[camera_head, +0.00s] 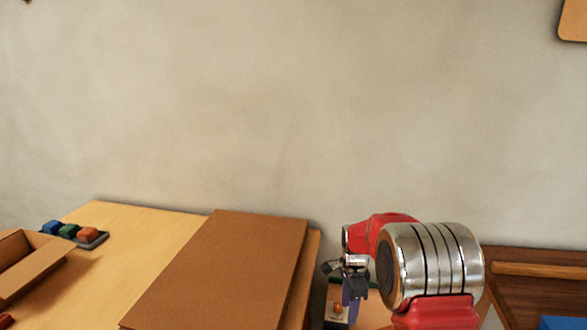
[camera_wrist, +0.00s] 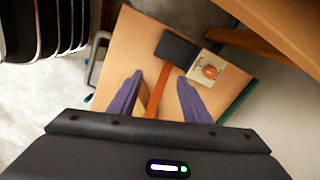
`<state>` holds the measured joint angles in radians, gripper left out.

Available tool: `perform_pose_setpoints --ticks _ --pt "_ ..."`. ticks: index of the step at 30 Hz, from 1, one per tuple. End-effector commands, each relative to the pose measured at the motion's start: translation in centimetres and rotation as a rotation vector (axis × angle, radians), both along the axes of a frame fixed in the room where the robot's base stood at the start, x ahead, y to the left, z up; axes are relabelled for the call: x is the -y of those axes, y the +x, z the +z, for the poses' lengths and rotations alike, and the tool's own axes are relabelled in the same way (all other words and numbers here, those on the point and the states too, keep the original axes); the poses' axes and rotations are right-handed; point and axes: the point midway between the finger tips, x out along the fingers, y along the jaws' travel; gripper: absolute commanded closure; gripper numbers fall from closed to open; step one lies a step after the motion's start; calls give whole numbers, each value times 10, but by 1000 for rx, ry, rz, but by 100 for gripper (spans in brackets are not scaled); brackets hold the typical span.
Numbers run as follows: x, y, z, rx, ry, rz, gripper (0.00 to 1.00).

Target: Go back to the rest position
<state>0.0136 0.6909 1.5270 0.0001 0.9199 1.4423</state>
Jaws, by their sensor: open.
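My gripper (camera_wrist: 160,78) is open, with its two purple fingers spread apart in the wrist view. A mallet-like tool with a dark head (camera_wrist: 178,50) and an orange handle (camera_wrist: 158,92) shows between and beyond the fingers. It lies on a light wooden surface (camera_wrist: 135,48). I cannot tell how far the fingers are above it, but they do not appear closed on it. In the head view my gripper (camera_head: 352,288) hangs low at the right of centre, below the red and silver arm, which partly hides that area.
Beside the tool is a pale block with an orange knob (camera_wrist: 209,71), also in the head view (camera_head: 338,308). At left, a wooden table (camera_head: 130,240) bears a brown board (camera_head: 225,265), an open cardboard box (camera_head: 35,262) and coloured blocks (camera_head: 69,230). A dark wooden table (camera_head: 530,290) stands right.

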Motion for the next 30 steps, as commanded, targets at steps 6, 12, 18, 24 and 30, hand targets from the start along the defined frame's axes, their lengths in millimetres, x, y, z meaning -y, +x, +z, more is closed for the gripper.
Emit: perform_pose_setpoints --ticks 6,12,18,24,30 --pt "-1 0 0 0 0 38 56" --pt "-2 0 0 0 0 133 56" --pt "-3 -9 -8 -19 2 249 56" --pt "-3 -32 -17 -58 11 395 56" --pt "-4 -63 -3 -73 21 589 56"
